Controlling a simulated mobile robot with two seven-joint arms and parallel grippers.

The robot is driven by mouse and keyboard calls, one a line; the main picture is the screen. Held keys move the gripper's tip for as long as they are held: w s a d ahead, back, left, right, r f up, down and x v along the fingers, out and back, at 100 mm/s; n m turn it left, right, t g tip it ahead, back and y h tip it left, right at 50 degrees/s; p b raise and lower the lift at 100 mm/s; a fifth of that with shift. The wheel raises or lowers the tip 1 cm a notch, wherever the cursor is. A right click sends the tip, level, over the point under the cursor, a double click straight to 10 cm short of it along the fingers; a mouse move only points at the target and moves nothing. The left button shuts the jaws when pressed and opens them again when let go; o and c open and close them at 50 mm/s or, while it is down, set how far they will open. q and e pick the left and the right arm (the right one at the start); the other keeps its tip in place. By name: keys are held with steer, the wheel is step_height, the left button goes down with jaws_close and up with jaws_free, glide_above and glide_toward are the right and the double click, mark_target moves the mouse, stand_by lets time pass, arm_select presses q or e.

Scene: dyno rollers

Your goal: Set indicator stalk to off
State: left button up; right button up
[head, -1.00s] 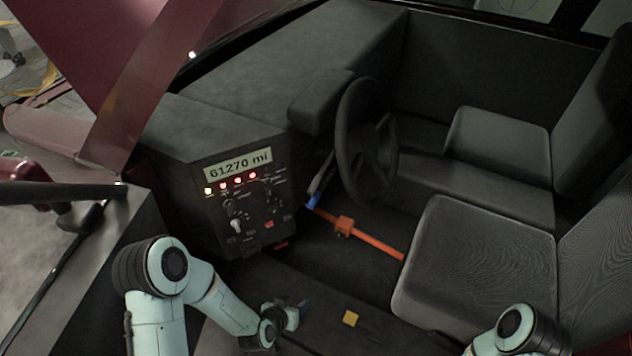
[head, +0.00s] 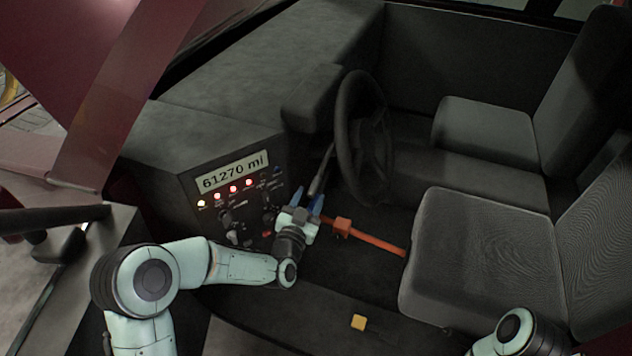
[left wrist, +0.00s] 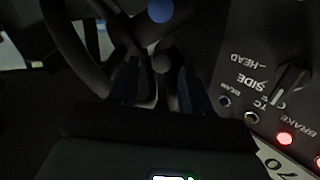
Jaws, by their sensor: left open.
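The indicator stalk (head: 321,174) is a thin dark lever slanting down from beside the steering wheel (head: 347,140). My left gripper (head: 308,195) is open, with its blue fingers pointing up at the stalk's lower end. In the left wrist view the open fingers (left wrist: 158,74) flank a dark rounded knob, and a blue round end (left wrist: 160,10) shows beyond them near the top edge. I cannot tell whether the fingers touch the stalk. The stalk's exact setting cannot be read. My right gripper is out of view.
The dash panel (head: 232,184) with lit lamps and knobs lies left of my left gripper; a rotary knob (left wrist: 292,75) shows close by in the wrist view. An orange lever (head: 372,238) lies to the right, before the seat (head: 470,255).

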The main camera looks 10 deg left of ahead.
mark_target(316, 183)
arm_select(q)
steer(key=w, duration=0.6)
steer(key=shift+w+d, duration=0.15)
steer(key=shift+d, duration=0.25)
steer(key=shift+p, duration=0.3)
jaws_close()
